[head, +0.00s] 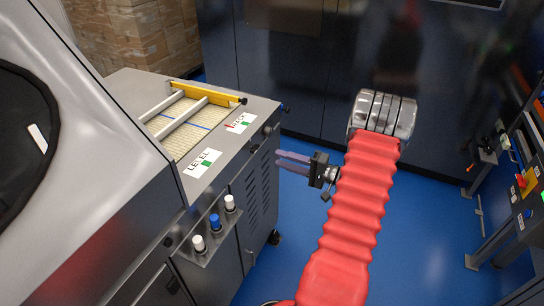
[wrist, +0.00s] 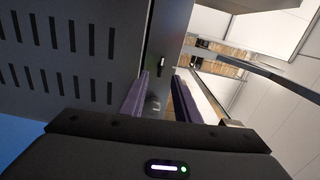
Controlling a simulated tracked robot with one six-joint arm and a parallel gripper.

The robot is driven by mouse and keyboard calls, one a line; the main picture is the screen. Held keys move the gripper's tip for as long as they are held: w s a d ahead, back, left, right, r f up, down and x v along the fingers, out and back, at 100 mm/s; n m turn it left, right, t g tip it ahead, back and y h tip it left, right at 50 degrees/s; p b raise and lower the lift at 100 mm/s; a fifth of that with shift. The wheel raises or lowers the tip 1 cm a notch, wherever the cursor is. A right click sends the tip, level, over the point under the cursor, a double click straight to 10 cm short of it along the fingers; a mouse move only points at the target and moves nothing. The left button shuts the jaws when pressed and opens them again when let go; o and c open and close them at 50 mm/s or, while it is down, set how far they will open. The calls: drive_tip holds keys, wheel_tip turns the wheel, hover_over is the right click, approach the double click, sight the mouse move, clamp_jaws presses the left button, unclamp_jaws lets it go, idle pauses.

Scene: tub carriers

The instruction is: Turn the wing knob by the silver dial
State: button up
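My gripper (head: 280,158) is beside the grey cabinet, its two purple fingers pointing left at the cabinet's upper front edge. In the wrist view my gripper (wrist: 162,82) has its fingers apart with nothing held between them. Small dark knobs (head: 268,130) sit on the cabinet's front strip, just left of the fingertips; I cannot tell which is the wing knob. In the wrist view a small pale upright piece (wrist: 162,62) shows on the dark strip beyond the fingers, and a faint metallic shape lies between them. I cannot make out the silver dial for certain.
The grey cabinet (head: 257,190) has vent slots and a top bay with a yellow bar (head: 208,93). A bracket with white and blue caps (head: 214,221) juts out lower down. Blue floor is free around my arm. A control stand (head: 525,190) is at right.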

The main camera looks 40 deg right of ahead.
drive_tip(key=shift+v, duration=2.2)
